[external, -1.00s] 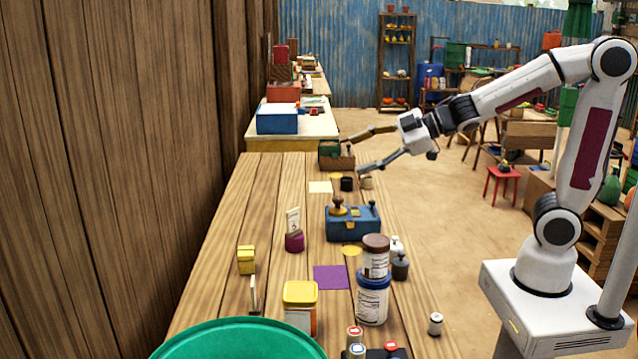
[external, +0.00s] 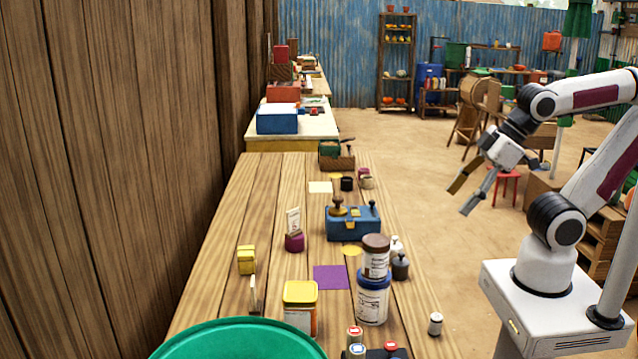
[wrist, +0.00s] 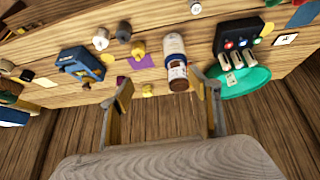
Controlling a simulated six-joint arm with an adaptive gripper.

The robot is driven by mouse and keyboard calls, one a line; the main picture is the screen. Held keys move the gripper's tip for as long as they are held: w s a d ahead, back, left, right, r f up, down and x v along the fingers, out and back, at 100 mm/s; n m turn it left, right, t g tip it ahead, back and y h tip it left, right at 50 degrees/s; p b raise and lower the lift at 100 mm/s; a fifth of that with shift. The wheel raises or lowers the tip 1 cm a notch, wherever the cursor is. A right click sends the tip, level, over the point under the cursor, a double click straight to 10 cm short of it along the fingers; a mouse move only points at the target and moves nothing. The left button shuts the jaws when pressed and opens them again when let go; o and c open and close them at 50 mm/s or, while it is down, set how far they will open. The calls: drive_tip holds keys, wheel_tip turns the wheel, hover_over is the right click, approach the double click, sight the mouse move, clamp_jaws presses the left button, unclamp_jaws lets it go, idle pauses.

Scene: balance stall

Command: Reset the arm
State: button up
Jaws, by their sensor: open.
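My gripper (external: 468,193) is open and empty. In the external view it hangs in the air to the right of the wooden table (external: 215,262), its fingers pointing down and to the left. It is clear of the table's right edge. In the wrist view the two open fingers of my gripper (wrist: 163,108) stand apart with nothing held between them. Beyond them the table shows with a blue box (wrist: 80,64), a white jar with a brown lid (wrist: 176,62) and a green round object (wrist: 245,85).
The table bears a blue box (external: 353,224), stacked jars (external: 373,300), a yellow-lidded jar (external: 300,296) and a purple square (external: 330,277). A green round object (external: 240,340) is at the front. A red stool (external: 508,187) stands behind my gripper. Open floor lies right of the table.

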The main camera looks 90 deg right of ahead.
drive_tip(key=s+a, duration=0.1)
drive_tip(key=s+a+f+y, duration=0.1)
drive_tip(key=shift+s+a+g, duration=0.3)
drive_tip(key=shift+s+g, duration=0.1)
